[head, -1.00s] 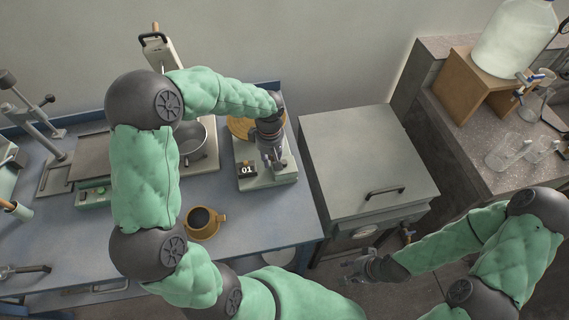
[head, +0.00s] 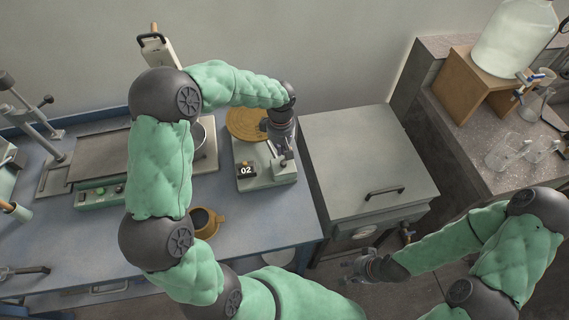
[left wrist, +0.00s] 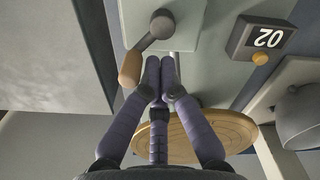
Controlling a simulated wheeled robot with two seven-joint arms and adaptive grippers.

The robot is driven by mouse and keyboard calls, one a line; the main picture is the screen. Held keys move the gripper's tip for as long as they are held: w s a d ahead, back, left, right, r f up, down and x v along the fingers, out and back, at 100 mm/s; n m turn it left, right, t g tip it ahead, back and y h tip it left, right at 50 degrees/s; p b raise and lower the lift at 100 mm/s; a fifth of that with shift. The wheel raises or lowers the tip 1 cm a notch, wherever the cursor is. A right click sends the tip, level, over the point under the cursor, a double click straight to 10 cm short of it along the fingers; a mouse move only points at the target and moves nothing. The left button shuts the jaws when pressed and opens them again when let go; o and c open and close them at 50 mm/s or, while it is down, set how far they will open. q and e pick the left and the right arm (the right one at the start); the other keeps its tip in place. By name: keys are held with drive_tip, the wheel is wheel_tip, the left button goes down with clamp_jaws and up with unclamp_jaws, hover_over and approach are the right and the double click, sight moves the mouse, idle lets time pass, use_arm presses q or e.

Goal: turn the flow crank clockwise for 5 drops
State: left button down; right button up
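The dosing device (head: 268,182) is a pale box on the blue bench, with a small display (head: 246,170) reading 02. In the left wrist view the display (left wrist: 268,39) appears upside down, beside a yellow knob. The flow crank (left wrist: 158,31) is a grey arm with a wooden handle (left wrist: 130,68). My left gripper (head: 278,160) is over the device; in the left wrist view its fingertips (left wrist: 160,66) are together, just right of the handle. Whether they touch it is unclear. Nothing shows between them. My right gripper (head: 354,268) hangs empty beyond the bench, fingers apparently spread.
A round wooden disc (head: 243,123) lies behind the device. A brown cup (head: 208,222) is partly behind my left arm. A grey cabinet (head: 365,160) stands right of the bench. The stone counter (head: 470,110) at right holds a large jar (head: 513,40) and glassware.

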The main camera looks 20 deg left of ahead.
use_arm(q)
drive_tip(key=shift+w+d, duration=0.2)
drive_tip(key=shift+d, duration=1.65)
drive_tip(key=shift+s+d, duration=0.6)
drive_tip(key=shift+d, duration=0.05)
drive_tip(key=shift+s+d, duration=0.3)
drive_tip(key=shift+s, duration=1.45)
drive_tip(key=shift+s+a, duration=0.8)
drive_tip(key=shift+s, duration=0.1)
drive_tip(key=shift+s+a, duration=0.25)
drive_tip(key=shift+a, duration=0.9)
drive_tip(key=shift+w, duration=0.1)
